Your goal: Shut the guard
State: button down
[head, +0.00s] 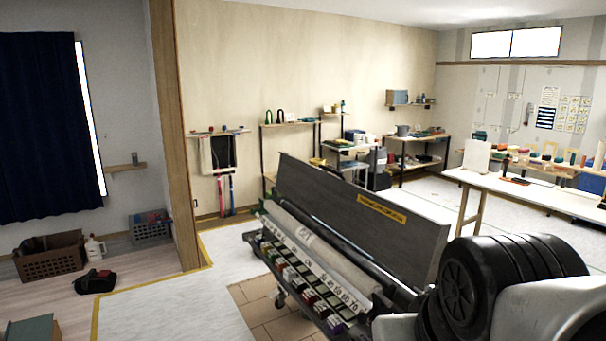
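The wallpaper paster (325,262) stands in front of me, just right of the middle of the head view. Its guard (355,212) is a long dark grey panel with a yellow label, standing raised and tilted along the back of the machine. A white roll (318,243) lies along the machine in front of the guard. A numbered white strip and a row of small coloured items run along its front edge. A black ribbed and white part of my arm fills the lower right and hides the machine's right end. My gripper is not in view.
A wooden partition post (175,130) stands left of the machine. A brown crate (50,256) and a black tool (95,281) are on the left floor. A white table (530,193) stands at the right. Pale floor left of the machine is clear.

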aim_at(411, 244)
jog(key=i+j+u, duration=0.1)
jog(key=i+j, duration=0.75)
jog(key=i+j+u, duration=0.1)
jog(key=i+j, duration=0.65)
jog(key=i, duration=0.15)
